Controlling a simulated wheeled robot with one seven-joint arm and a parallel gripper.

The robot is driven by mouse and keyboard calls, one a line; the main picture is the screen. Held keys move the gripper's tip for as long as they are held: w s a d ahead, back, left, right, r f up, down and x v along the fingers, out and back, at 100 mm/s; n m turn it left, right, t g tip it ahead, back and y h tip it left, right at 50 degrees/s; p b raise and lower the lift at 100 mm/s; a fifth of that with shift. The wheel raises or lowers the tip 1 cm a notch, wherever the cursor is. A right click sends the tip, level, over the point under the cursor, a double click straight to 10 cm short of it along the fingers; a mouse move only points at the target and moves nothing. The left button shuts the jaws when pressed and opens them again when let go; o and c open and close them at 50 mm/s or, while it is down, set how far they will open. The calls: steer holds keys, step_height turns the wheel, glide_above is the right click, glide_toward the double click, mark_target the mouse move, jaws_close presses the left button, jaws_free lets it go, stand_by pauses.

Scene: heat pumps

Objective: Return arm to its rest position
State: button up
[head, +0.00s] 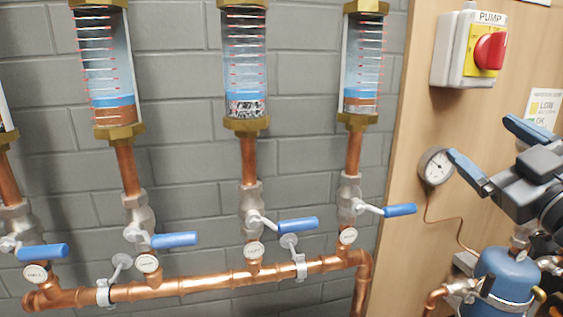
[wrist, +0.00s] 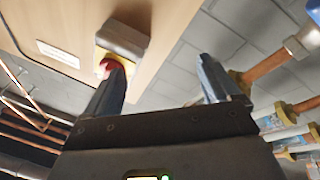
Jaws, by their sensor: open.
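My gripper (head: 478,137) is at the right edge of the head view, with its two blue fingers spread apart and nothing between them. It is in front of the wooden panel, below the pump switch and near the round pressure gauge (head: 436,166). In the wrist view my gripper (wrist: 163,65) is also open and empty, with the red pump knob (wrist: 115,68) showing just past the left finger. The rest of my arm is mostly cut off by the right edge of the head view.
The pump switch box (head: 467,50) with its red knob is on the wooden panel (head: 410,105). A blue vessel (head: 505,275) with copper pipes stands below my gripper. Several sight glasses (head: 244,65) and blue-handled valves (head: 297,225) line the grey brick wall above a copper manifold (head: 205,284).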

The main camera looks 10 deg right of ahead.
steer(key=s+a+f+m+g+h, duration=0.15)
steer(key=s+a+f+m, duration=0.35)
steer(key=f, duration=0.6)
steer(key=s+a+f+m+g+h, duration=0.1)
steer(key=s+a+f+m+g, duration=0.15)
steer(key=s+a+f, duration=0.55)
steer(key=s+a+f+g+y, duration=0.1)
steer(key=s+f, duration=0.3)
steer(key=s, duration=0.7)
steer(key=s+a+f+g+y, duration=0.1)
steer(key=s+f, duration=0.4)
steer(key=s, duration=0.6)
steer(key=shift+s+a+f+n+y, duration=0.2)
steer(key=shift+s+a+n+y, duration=0.2)
steer(key=shift+y, duration=0.45)
steer(key=shift+w, duration=0.1)
